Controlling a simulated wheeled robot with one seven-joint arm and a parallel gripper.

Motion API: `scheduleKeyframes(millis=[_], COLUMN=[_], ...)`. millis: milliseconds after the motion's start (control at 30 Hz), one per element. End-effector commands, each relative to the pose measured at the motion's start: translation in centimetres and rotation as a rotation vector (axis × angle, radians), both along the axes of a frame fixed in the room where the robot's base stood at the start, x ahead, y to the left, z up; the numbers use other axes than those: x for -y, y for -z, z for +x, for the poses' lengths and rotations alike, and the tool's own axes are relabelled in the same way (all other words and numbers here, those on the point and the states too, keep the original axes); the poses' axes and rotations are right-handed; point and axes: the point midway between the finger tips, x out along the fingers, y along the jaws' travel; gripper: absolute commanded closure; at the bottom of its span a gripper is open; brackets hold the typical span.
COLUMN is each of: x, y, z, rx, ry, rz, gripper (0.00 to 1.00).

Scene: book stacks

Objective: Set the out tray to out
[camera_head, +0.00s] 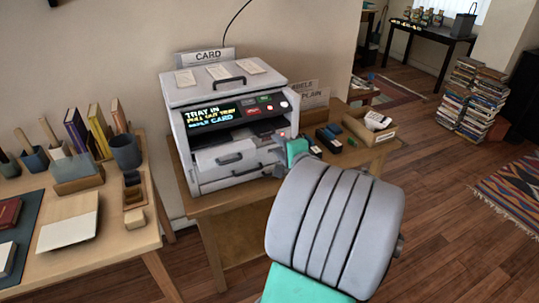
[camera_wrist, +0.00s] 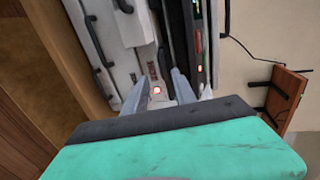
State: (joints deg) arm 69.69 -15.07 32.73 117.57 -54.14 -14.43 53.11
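The grey card printer (camera_head: 222,95) stands on a wooden table. Its lit display (camera_head: 212,112) reads "TRAY IN" and "PULL OUT TRAY", with a line ending in "CARD". Below is a dark slot (camera_head: 236,133), then front panels with handles (camera_head: 229,159). I cannot tell for certain which part is the out tray. My gripper (camera_head: 281,143) is at the printer's right front edge. Nothing is held; contact cannot be told.
Small dark objects (camera_head: 328,138) and an open box (camera_head: 370,126) sit right of the printer. A desk (camera_head: 125,245) with books and pots is at the left. Book stacks (camera_head: 471,98) stand on the floor at the right. Wood floor is clear at the lower right.

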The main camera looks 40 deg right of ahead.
Motion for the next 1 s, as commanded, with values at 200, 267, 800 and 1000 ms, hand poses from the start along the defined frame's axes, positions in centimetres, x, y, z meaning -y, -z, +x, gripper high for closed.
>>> scheduleKeyframes(millis=[200,267,800,1000], x=[1.1,1.4,2.4,2.4], y=[0.4,0.7,1.4,1.4], z=[2.9,4.1,7.0,7.0], rx=[0.012,0.011,0.011,0.009], ry=[0.004,0.005,0.009,0.009], rz=[0.007,0.007,0.004,0.004], gripper=[0.68,0.68,0.72,0.88])
